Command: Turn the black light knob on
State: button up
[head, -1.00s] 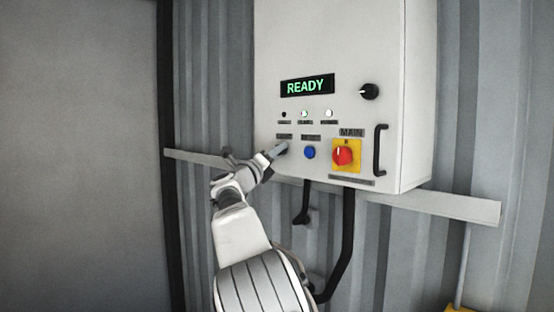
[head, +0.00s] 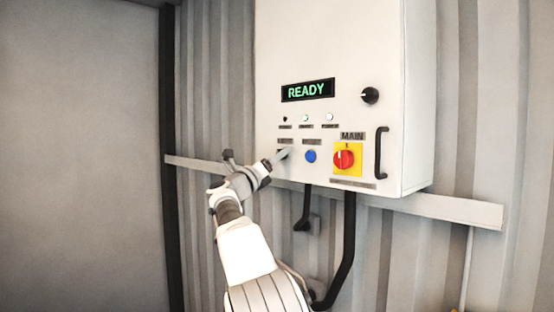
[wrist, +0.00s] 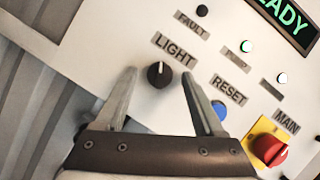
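The black light knob (wrist: 159,75) is a round knob on the white panel, below the tilted LIGHT label (wrist: 175,49). Its pale mark points roughly to the top of the wrist picture. My gripper (wrist: 160,78) is open, with one finger on each side of the knob and visible gaps between.
The blue RESET button (head: 310,156) and the red MAIN switch (head: 344,159) on its yellow plate are to the right. Another black knob (head: 370,95) is higher up. A black handle (head: 380,153) sticks out at the right. The display (head: 307,90) reads READY.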

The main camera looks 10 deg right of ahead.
jog(key=shift+f, duration=0.1)
jog(key=b+v, duration=0.7)
jog(key=v, duration=1)
jog(key=shift+s+a+b, duration=0.15)
jog(key=shift+b, duration=0.25)
jog(key=shift+r, duration=0.2)
